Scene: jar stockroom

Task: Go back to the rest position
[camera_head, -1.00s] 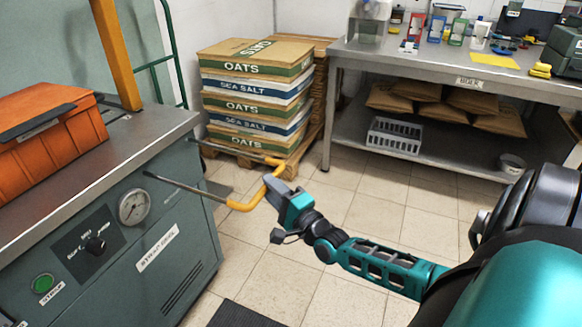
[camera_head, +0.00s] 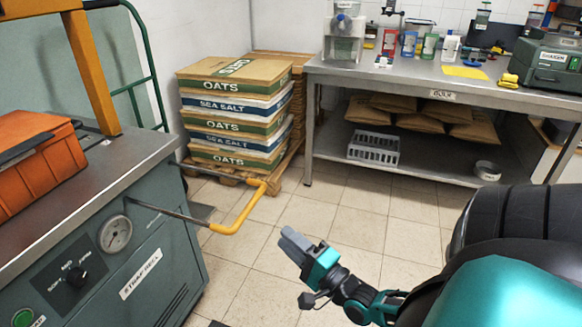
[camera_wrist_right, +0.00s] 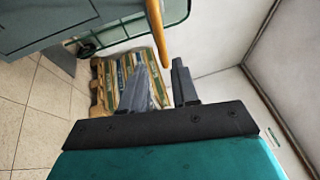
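My right gripper (camera_head: 290,241) is in the lower middle of the head view, above the tiled floor, with a floor gap between it and the yellow-gripped handle (camera_head: 240,212). In the right wrist view its two fingers (camera_wrist_right: 159,68) stand apart with nothing held between them. The handle sticks out on steel bars from the grey-green machine (camera_head: 140,262) on the left. My left gripper is in neither view.
Stacked oats and sea salt sacks (camera_head: 234,112) stand on a wooden pallet (camera_head: 222,174) behind the handle. A steel bench (camera_head: 400,72) with jars and bottles is at the back right. An orange case (camera_head: 40,165) sits on the machine. Tiled floor between is clear.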

